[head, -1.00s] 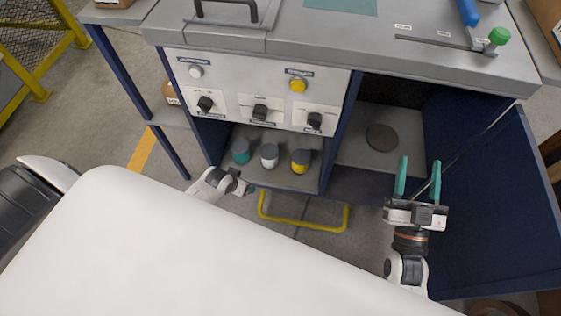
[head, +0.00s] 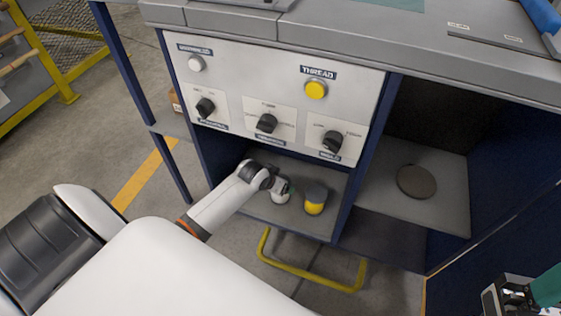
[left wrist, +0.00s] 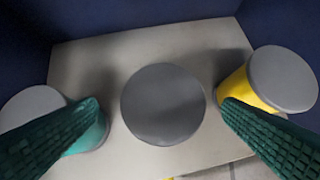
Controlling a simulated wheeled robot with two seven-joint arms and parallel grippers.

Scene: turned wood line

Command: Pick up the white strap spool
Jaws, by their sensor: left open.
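The white strap spool (head: 281,196) stands in the middle of the lower shelf, partly covered by my left gripper (head: 279,184). In the left wrist view its round grey top (left wrist: 162,103) fills the centre and its white side is hidden. My left gripper (left wrist: 162,110) is open above it, with one green finger on each side and visible gaps to the top's edge. My right gripper (head: 522,296) is at the bottom right corner, cut off by the frame; its jaw opening cannot be judged.
A yellow spool (head: 315,201) stands close right of the white one. A teal spool (left wrist: 93,134) stands close left, hidden behind my arm in the head view. Shelf walls and a control panel (head: 270,108) surround the bay. A dark disc (head: 416,181) lies in the right compartment.

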